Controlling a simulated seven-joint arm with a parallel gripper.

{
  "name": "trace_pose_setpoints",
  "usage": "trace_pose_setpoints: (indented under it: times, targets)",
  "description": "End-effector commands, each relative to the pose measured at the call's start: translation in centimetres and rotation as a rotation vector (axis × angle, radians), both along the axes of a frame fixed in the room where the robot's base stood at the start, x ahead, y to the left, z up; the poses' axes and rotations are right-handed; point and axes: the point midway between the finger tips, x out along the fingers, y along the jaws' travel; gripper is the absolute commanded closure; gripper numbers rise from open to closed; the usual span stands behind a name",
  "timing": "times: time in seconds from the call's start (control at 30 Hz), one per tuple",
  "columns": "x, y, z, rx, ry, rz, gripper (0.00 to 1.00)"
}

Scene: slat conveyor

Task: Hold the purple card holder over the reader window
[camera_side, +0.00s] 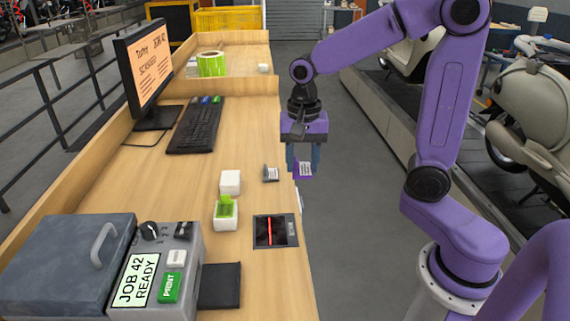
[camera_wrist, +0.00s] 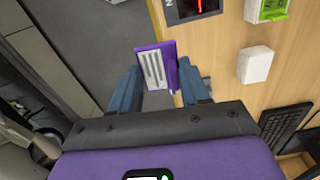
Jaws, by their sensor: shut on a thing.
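The purple card holder (camera_wrist: 171,66), with a white striped label, is between the fingers of my gripper (camera_wrist: 162,85) in the wrist view. My gripper (camera_side: 303,160) is shut on it. In the side view the purple card holder (camera_side: 304,169) hangs below the fingers, past the right edge of the counter and above the floor. The reader window (camera_side: 270,231), dark with a red line, is set in the counter near its right edge. It lies nearer the camera than the holder. The reader window (camera_wrist: 195,7) is cut off at the top of the wrist view.
A green card stands in a white holder (camera_side: 225,214), beside a white block (camera_side: 230,182). A small grey item (camera_side: 271,174) lies near the counter edge.

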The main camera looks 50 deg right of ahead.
Motion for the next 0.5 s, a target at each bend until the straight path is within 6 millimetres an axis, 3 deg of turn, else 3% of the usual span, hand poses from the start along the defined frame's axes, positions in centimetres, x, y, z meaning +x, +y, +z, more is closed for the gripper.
trace_pose_setpoints:
  times: [0.2, 0.5]
  targets:
    - [-3.0, -0.2, 1.3, 0.001, -0.002, 0.001, 0.83]
    - [-4.6, 0.0, 2.0, 0.0, 0.0, 0.001, 0.83]
